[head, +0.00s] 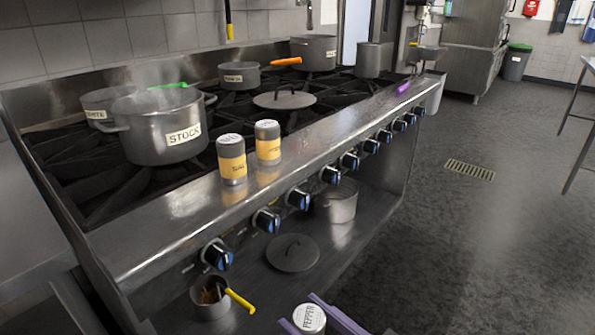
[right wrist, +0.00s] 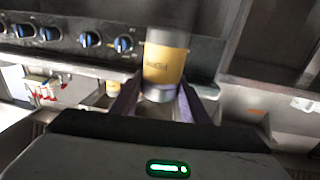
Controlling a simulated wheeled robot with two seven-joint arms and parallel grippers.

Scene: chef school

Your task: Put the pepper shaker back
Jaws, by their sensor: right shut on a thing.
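The pepper shaker (head: 309,318) is at the bottom edge of the head view, its white lid marked "PEPPER" facing up. My right gripper (head: 316,314) is shut on it, with purple fingers on either side, in front of the stove and over the floor. In the right wrist view the shaker (right wrist: 165,64) has an orange label and grey ends and sits between the fingertips (right wrist: 159,92). Two similar shakers with orange labels, one nearer (head: 232,161) and one farther (head: 267,144), stand side by side on the stove's front ledge. My left gripper is not in view.
A stock pot (head: 158,138), several other pans and a lid (head: 284,99) stand on the burners. Blue knobs (head: 266,220) line the stove front. A lower shelf holds a pot (head: 337,205), a lid (head: 292,253) and a small pan (head: 210,305). The ledge right of the shakers is mostly clear.

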